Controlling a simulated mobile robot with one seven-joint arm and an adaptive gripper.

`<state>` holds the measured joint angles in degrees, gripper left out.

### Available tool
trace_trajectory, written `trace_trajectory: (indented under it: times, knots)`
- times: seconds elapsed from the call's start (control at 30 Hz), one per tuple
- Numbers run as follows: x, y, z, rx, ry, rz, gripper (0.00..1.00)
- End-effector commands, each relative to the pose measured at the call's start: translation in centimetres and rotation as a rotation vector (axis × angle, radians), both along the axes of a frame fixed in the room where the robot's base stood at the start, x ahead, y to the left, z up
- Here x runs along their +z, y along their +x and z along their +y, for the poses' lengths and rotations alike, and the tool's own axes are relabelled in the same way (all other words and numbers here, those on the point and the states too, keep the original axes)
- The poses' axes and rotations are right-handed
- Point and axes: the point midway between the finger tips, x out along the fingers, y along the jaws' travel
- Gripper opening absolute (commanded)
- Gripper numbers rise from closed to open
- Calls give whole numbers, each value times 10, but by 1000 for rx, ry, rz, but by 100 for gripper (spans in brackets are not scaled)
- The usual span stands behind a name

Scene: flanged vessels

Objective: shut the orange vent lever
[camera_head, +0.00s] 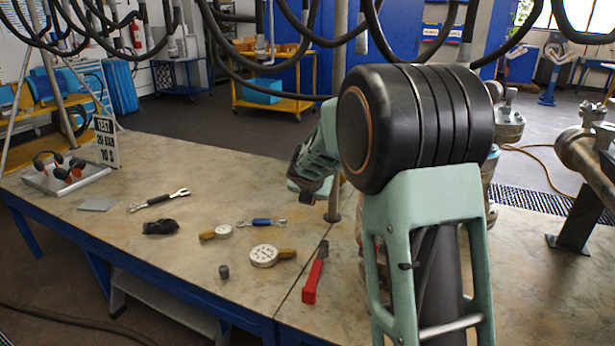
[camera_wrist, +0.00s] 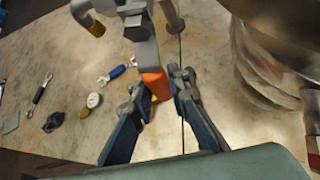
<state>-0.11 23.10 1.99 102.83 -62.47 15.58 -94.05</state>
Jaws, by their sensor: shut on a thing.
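In the wrist view, the orange vent lever (camera_wrist: 157,86) hangs down from a grey metal fitting (camera_wrist: 143,40). My gripper (camera_wrist: 161,88) has its two fingers on either side of the lever's lower part, closed on it. The fingers hide part of the lever's end. In the head view my own arm covers the lever, so it cannot be seen there. My fingertips cannot be made out in that view either.
A large metal flanged vessel (camera_wrist: 268,65) stands close on the right in the wrist view. On the bench (camera_head: 225,190) lie a pressure gauge (camera_head: 264,256), a red-handled tool (camera_head: 315,276), a wrench (camera_head: 160,199) and a tray (camera_head: 92,176). Black hoses (camera_head: 290,65) hang above.

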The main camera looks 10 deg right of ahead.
Motion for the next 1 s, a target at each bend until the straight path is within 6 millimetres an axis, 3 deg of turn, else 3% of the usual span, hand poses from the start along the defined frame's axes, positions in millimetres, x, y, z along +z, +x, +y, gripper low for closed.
trace_trajectory:
  times: [0.33, 0.9, 0.93, 1.0]
  knots:
    - [1, -7, -9, 0, -124, 91, 0]
    - [-3, -9, -13, 0, -152, 112, 0]
    - [-3, -9, -13, 0, -152, 112, 17]
    - [-3, -9, -13, 0, -152, 112, 24]
